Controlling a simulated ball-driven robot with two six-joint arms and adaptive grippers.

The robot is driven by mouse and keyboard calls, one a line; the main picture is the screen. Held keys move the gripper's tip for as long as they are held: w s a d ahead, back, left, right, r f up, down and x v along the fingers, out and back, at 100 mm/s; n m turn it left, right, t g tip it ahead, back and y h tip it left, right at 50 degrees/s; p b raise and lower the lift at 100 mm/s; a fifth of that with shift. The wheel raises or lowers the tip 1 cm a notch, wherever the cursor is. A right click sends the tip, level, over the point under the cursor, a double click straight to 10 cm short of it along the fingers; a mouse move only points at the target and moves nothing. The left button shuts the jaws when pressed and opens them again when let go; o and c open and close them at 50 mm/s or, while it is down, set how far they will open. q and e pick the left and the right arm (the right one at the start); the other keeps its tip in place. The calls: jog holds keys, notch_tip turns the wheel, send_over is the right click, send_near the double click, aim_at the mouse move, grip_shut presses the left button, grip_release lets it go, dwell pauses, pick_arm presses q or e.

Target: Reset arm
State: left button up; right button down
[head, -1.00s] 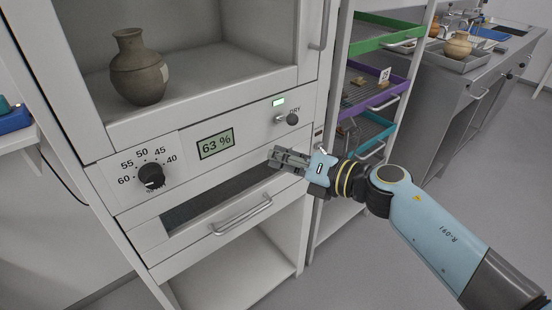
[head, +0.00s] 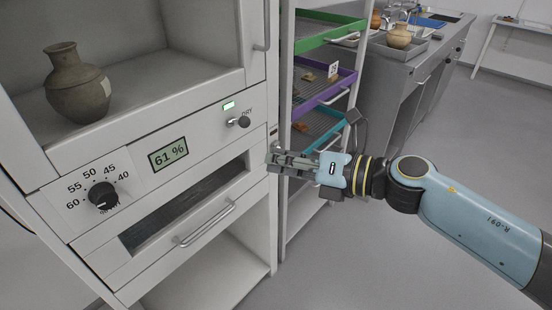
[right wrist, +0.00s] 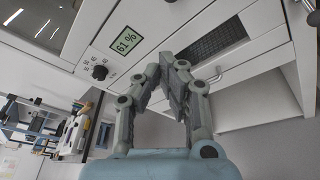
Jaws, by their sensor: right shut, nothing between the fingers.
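My right gripper (head: 280,163) is shut and empty in the head view, in front of the right side of the white cabinet (head: 262,205). In the right wrist view its fingers (right wrist: 176,75) meet, with nothing between them. The cabinet's display (head: 169,155) reads 61 %; it also shows in the right wrist view (right wrist: 126,41). Below it a drawer (head: 190,205) with a bar handle (head: 208,226) shows a dark interior. My left gripper is in neither view.
A brown jar (head: 78,88) stands upright in the cabinet's upper compartment. A dial (head: 103,195) and a DRY switch (head: 240,122) are on its front. A rack with green (head: 330,32), purple (head: 340,88) and teal trays stands beside it. Open floor (head: 380,260) lies to the right.

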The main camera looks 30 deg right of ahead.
jog(key=shift+f, duration=0.1)
jog(key=s+d+f+m+g+h+b, duration=0.15)
jog(key=s+f+m, duration=0.35)
jog(key=f, duration=0.5)
jog(key=s+d+f+m+h, duration=0.25)
jog(key=f+m, duration=0.35)
jog(key=f, duration=0.3)
jog(key=s+d+f+m+g+h+b, duration=0.1)
jog(key=s+d+f+m+h, duration=0.2)
jog(key=f+m, duration=0.5)
jog(key=s+f+m+g+h, duration=0.1)
jog(key=s+f+m+g, duration=0.2)
jog(key=s+f, duration=0.3)
jog(key=s+d+f+m+g, duration=0.1)
jog(key=s+f+m+g, duration=0.2)
jog(key=s, duration=1.2)
jog(key=s+f+m+g+h, duration=0.1)
jog(key=s+f+m+g, duration=0.3)
jog(key=s+f+m, duration=0.4)
notch_tip(320, 180, down, 3)
jog(key=s, duration=0.2)
jog(key=shift+s+d+h, duration=0.2)
jog(key=shift+s+h, duration=0.1)
jog(key=shift+s, duration=0.05)
